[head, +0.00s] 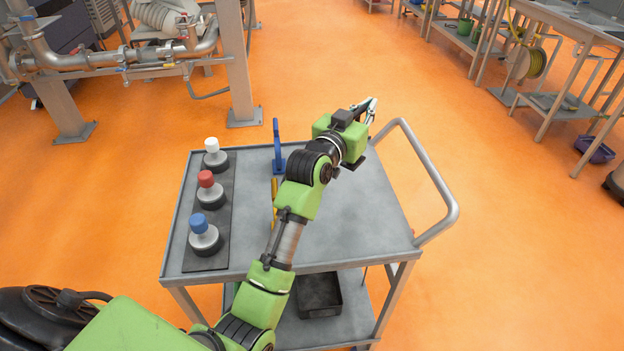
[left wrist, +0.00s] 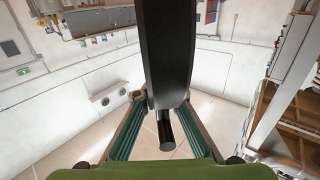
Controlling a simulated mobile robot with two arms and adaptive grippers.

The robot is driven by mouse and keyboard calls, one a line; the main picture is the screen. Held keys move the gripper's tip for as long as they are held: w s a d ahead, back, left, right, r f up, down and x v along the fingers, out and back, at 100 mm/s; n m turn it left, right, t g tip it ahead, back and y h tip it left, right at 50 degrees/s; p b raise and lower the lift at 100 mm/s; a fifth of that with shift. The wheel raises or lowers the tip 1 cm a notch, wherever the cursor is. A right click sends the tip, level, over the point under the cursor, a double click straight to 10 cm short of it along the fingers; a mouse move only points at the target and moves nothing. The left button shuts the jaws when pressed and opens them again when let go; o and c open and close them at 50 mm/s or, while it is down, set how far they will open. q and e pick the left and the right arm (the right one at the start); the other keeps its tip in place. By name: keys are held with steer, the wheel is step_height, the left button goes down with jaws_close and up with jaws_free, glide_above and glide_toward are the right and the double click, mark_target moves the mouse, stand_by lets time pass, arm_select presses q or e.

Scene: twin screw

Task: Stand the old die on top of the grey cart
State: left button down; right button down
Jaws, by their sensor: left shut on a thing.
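My left gripper (head: 370,110) is over the far right part of the grey cart (head: 360,218), near its push handle. In the left wrist view its fingers (left wrist: 165,102) are shut on a dark thing, which I take to be the old die (left wrist: 168,50). It shows as a broad black slab with a short dark cylinder at its lower end. In the head view the arm and gripper hide most of it, and a dark flat piece under the gripper may be part of it. My right gripper is not in view.
A dark mat (head: 218,252) at the cart's left holds three round pieces with white, red and blue knobs. A blue upright piece (head: 278,148) and a yellow one (head: 275,193) stand mid-cart. The right half of the top is bare. A dark bin (head: 318,292) sits below.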

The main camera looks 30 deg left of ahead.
arm_select(q)
step_height(320, 180, down, 4)
steer(key=shift+f, duration=2.5)
steer(key=c, duration=2.2)
jaws_free()
steer(key=shift+f, duration=0.1)
steer(key=shift+o, duration=0.5)
steer(key=shift+s, duration=0.1)
